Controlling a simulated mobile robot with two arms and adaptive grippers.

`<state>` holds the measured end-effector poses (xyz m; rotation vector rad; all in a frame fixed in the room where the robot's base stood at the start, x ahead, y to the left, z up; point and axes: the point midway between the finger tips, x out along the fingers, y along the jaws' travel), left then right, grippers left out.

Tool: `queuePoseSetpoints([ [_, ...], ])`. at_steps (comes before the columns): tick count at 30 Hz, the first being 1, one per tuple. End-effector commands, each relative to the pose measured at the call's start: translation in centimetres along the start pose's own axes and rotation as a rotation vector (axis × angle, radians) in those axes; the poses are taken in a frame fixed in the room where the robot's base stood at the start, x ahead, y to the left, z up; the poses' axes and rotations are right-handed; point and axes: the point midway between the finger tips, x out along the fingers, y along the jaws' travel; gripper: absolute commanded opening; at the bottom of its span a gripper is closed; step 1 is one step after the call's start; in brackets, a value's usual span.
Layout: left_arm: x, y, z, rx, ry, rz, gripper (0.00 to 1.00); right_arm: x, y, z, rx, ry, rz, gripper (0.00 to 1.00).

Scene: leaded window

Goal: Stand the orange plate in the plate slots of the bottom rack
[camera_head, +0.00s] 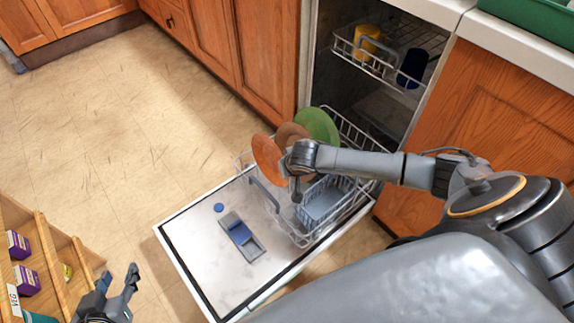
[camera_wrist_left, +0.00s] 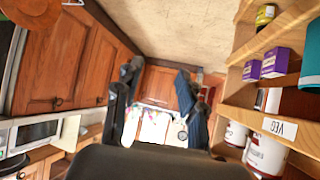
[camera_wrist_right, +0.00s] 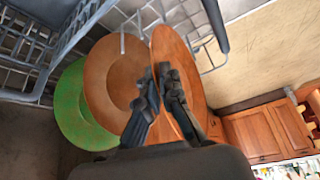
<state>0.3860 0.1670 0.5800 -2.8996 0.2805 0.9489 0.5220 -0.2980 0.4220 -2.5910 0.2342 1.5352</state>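The orange plate (camera_head: 266,160) stands near upright at the left side of the bottom rack (camera_head: 300,238), beside a brown plate (camera_head: 287,134) and a green plate (camera_head: 319,124). My right gripper (camera_head: 293,172) is at its near edge. In the right wrist view the fingers of the right gripper (camera_wrist_right: 158,72) close on the orange plate (camera_wrist_right: 180,65), with the brown plate (camera_wrist_right: 112,80) and green plate (camera_wrist_right: 70,110) to the left. Whether its lower edge sits in a slot is hidden. My left gripper (camera_head: 121,290) is open and empty, away from the rack; its spread fingers show in the left wrist view (camera_wrist_left: 160,85).
The dishwasher door (camera_head: 205,262) lies open under the rack. A grey basket (camera_head: 325,202) stands in the rack. The upper rack (camera_head: 372,65) holds a yellow cup (camera_head: 366,40) and a dark blue cup (camera_head: 412,66). A wooden shelf (camera_head: 45,245) with boxes stands at lower left. The floor between is clear.

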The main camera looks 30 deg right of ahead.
Motion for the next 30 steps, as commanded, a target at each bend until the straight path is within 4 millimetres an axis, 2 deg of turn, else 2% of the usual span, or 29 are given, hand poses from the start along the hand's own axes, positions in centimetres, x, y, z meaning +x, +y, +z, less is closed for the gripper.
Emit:
queuePoseSetpoints([
  [19,0.4,0.7,-4.9,0.001,0.253,0.015,0.40,0.9,0.0,0.5,0.000,0.000,-0.001,0.00],
  [30,-0.1,1.1,-7.8,0.001,0.408,0.024,0.40,2.9,0.1,1.6,0.002,0.000,0.000,0.00],
])
